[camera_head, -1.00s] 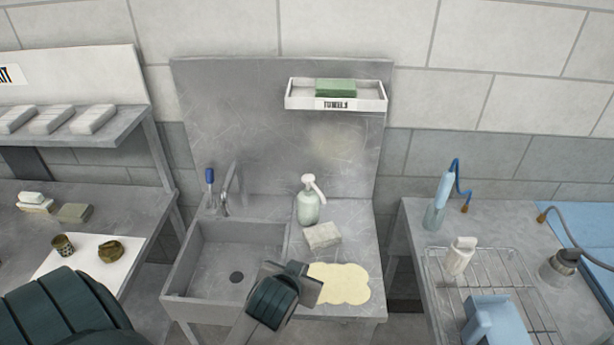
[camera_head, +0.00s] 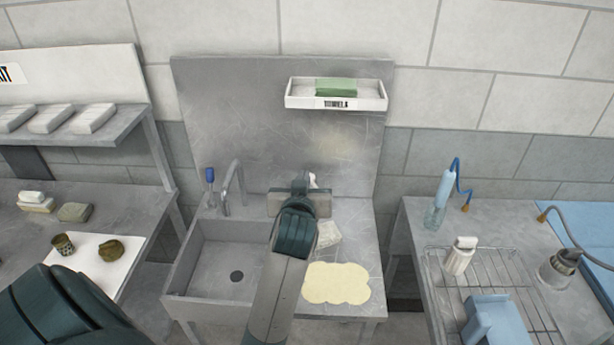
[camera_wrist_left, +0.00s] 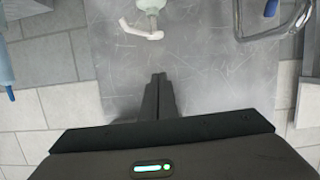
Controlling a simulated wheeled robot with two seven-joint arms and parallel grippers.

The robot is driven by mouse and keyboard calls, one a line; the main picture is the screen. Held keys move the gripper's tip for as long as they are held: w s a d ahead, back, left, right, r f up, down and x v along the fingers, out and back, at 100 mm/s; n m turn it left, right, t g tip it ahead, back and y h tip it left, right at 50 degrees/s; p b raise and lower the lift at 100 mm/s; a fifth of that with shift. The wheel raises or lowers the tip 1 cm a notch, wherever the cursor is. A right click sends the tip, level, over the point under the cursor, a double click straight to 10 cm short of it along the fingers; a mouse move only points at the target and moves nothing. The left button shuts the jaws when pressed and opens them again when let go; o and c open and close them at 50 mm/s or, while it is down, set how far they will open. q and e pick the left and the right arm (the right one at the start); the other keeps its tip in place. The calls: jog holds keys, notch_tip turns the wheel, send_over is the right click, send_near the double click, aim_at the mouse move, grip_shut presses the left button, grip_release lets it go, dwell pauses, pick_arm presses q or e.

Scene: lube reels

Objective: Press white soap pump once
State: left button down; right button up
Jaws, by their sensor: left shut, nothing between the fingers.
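The soap pump's white head (camera_head: 313,181) shows just past my left gripper (camera_head: 300,184) in the head view; the pale green bottle below it is hidden there by my arm. In the left wrist view the white nozzle (camera_wrist_left: 148,34) lies just beyond the shut fingertips (camera_wrist_left: 160,77), with part of the pale green bottle (camera_wrist_left: 150,5) at the top edge. My left gripper is shut and empty. It appears above the counter beside the pump; a gap shows between fingers and nozzle, and I cannot tell their exact height difference. My right gripper is out of view.
The sink (camera_head: 225,262) with its faucet (camera_head: 233,185) and a blue-handled item (camera_head: 210,178) is left of the pump. A grey block (camera_head: 328,235) and a cream puddle-shaped patch (camera_head: 337,284) lie nearer on the counter. A white shelf (camera_head: 370,96) hangs above.

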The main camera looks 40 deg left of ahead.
pick_arm(q)
jog(key=shift+w, duration=0.1)
jog(key=shift+w+a+f+p, duration=0.8)
jog(key=shift+w+f+p, duration=0.15)
jog(key=shift+w+f, duration=0.3)
jog(key=shift+w+a+f+p, duration=0.8)
jog(key=shift+w+f+p, duration=0.2)
jog(key=shift+w, duration=0.45)
jog(key=shift+w+a+f+p, duration=0.85)
jog(key=shift+w+f, duration=0.3)
jog(key=shift+w, duration=0.2)
